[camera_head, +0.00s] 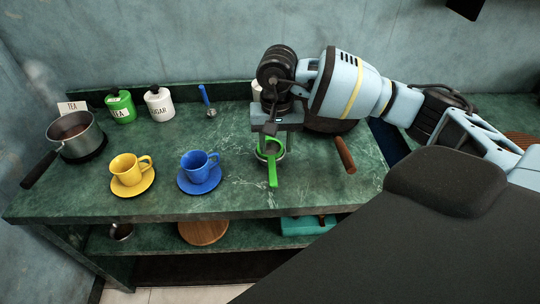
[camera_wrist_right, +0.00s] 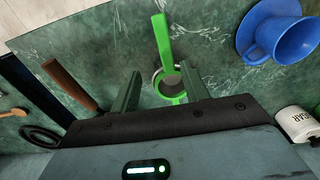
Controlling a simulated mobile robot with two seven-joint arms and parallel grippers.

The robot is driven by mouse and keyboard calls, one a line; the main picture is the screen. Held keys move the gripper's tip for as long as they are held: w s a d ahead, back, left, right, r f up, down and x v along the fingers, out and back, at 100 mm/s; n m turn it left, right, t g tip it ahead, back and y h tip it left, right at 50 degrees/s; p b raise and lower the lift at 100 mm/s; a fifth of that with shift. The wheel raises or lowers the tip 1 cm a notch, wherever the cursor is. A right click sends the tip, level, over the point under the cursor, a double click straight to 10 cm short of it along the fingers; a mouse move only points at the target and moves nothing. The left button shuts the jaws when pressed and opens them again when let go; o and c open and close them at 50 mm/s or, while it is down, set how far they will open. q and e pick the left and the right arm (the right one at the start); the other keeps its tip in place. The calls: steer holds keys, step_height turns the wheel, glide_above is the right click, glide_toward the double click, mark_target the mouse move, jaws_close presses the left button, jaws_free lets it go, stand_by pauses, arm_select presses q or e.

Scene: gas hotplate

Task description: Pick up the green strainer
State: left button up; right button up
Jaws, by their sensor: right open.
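The green strainer (camera_head: 273,168) lies on the green marble counter (camera_head: 235,185), its handle pointing toward the front edge. In the right wrist view the strainer (camera_wrist_right: 163,42) shows its ring near the fingers and its handle reaching away. My right gripper (camera_head: 273,143) is above the strainer's ring, pointing down. In the wrist view its two fingers (camera_wrist_right: 160,80) are open, with part of the ring between them or just beyond. I cannot tell if they touch it. My left gripper is not in view.
A blue cup (camera_head: 199,164) and a yellow cup (camera_head: 127,168) stand on saucers to the left. A brown handle (camera_head: 345,155) juts out close on the right. A pot (camera_head: 76,135), a green tea jar (camera_head: 121,106) and a white sugar jar (camera_head: 159,103) stand farther left.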

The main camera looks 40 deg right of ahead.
mark_target(272, 167)
steer(key=shift+w+a+f+p, duration=0.1)
steer(key=shift+f, duration=1.2)
steer(key=shift+w+a+f+p, duration=0.1)
steer(key=shift+w+f+p, duration=0.05)
steer(key=shift+f, duration=1.15)
steer(key=shift+w+a+f+p, duration=0.1)
steer(key=shift+f, duration=1.2)
jaws_close()
